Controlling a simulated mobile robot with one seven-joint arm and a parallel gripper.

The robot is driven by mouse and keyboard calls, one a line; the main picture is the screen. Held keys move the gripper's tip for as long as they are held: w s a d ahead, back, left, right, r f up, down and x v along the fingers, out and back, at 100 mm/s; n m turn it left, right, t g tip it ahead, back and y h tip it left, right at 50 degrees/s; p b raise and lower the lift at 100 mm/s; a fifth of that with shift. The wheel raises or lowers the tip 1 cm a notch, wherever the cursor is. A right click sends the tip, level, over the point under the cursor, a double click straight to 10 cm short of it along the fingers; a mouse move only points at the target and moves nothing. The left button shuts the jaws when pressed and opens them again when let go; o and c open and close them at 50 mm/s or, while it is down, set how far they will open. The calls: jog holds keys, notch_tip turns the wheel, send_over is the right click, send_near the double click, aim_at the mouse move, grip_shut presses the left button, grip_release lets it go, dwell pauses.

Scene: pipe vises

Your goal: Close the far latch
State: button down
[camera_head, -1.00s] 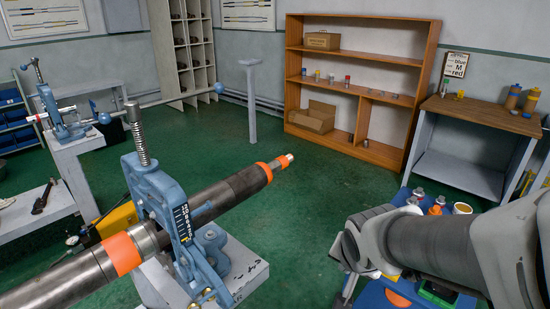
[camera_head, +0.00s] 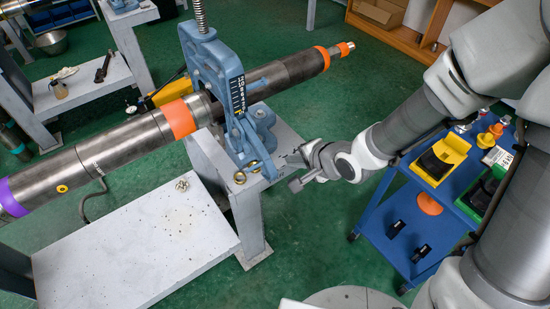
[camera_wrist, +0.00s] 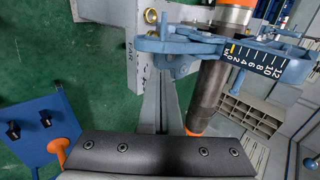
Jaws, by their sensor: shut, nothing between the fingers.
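A blue pipe vise (camera_head: 213,72) with a black numbered scale stands on a grey post and clamps a long dark pipe (camera_head: 285,72). A blue latch arm (camera_head: 243,135) with brass fittings (camera_head: 240,177) is at the vise's lower front. In the wrist view the blue latch part (camera_wrist: 175,44) lies across the top, near lettering "FAR" on the grey post top. I cannot tell whether the latch is fully seated. My gripper (camera_head: 294,185) is shut and empty, just right of the latch and apart from it.
A white bench (camera_head: 150,230) stands below the pipe's near part. A blue cart (camera_head: 400,215) with yellow and black items is right of my gripper. A yellow case (camera_head: 170,92) lies behind the vise. Green floor is clear between the post and cart.

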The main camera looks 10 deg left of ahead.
aim_at(270, 162)
jog(key=b+x, duration=0.4)
jog(key=x, duration=0.7)
jog(key=shift+w+a+f, duration=0.15)
jog(key=shift+w+f, duration=0.05)
jog(key=shift+f, duration=0.05)
jog(key=shift+f+b, duration=0.15)
jog(key=shift+b, duration=0.15)
